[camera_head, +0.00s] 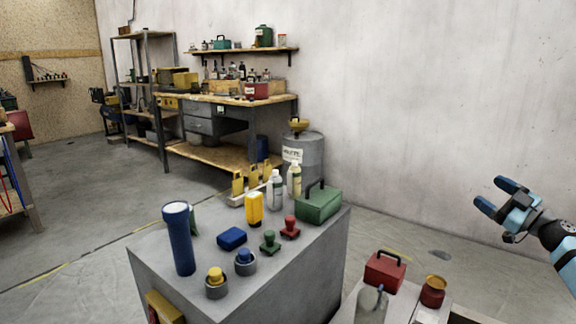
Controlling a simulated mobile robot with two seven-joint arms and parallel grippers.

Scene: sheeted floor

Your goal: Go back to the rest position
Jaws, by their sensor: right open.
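My right gripper (498,200) is raised in the air at the right side of the head view. Its two blue fingers are apart with nothing between them. It is in front of the bare wall, above and to the right of the red toolbox, and touches nothing. My left gripper does not show in this view.
A grey block (250,295) carries a blue flashlight (178,240), a green toolbox (318,203), bottles, stamps and small jars. A lower surface at the bottom right holds a red toolbox (384,272) and a red jar (432,292). A workbench (220,100) stands behind.

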